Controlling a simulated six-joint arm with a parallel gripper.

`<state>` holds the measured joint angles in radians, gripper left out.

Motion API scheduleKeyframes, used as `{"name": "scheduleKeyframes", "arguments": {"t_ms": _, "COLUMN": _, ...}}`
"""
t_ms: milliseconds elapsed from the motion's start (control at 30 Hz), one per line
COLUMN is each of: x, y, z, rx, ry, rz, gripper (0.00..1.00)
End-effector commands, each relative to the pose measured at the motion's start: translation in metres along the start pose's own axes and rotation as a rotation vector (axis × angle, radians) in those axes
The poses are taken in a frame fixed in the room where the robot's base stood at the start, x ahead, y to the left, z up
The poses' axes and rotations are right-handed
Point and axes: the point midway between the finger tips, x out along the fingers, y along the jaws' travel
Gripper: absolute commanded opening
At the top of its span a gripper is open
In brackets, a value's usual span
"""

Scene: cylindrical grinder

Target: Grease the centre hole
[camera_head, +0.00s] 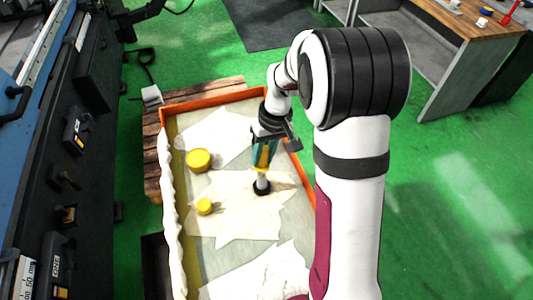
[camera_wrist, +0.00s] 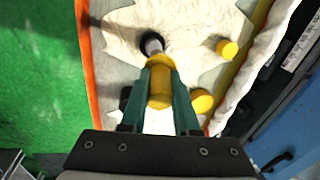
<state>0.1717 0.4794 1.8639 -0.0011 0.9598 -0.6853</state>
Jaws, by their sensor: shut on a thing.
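My gripper (camera_head: 265,158) points down over an orange-edged tray. In the wrist view its two teal fingers (camera_wrist: 160,75) are shut on a yellow-handled tool (camera_wrist: 159,88). The tool has a grey shaft and a black, round end, and it also shows in the head view (camera_head: 262,184). It looks about upright, with the black end low over the pale paper; I cannot tell whether it touches. A larger yellow round container (camera_head: 198,160) and a smaller one (camera_head: 205,206) sit to its left in the head view. No centre hole can be made out in either view.
The tray (camera_head: 215,98) has crumpled paper (camera_head: 218,134) inside and stands on a wooden pallet (camera_head: 151,150). A blue and black machine (camera_head: 85,160) stands along the left. A wooden-topped bench (camera_head: 470,20) is at upper right. Green floor is clear at right.

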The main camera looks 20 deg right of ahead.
Motion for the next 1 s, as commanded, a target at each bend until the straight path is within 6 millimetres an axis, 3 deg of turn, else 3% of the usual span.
{"name": "scheduleKeyframes", "arguments": {"t_ms": 433, "x": -0.002, "y": 0.011, "z": 0.003, "rx": 0.001, "ry": -0.003, "rz": -0.001, "gripper": 0.0}}
{"name": "scheduleKeyframes", "arguments": {"t_ms": 800, "x": -0.001, "y": -0.001, "z": 0.001, "rx": 0.0, "ry": -0.003, "rz": -0.001, "gripper": 0.0}}
{"name": "scheduleKeyframes", "arguments": {"t_ms": 1000, "x": -0.001, "y": 0.003, "z": 0.001, "rx": 0.001, "ry": -0.002, "rz": -0.001, "gripper": 0.0}}
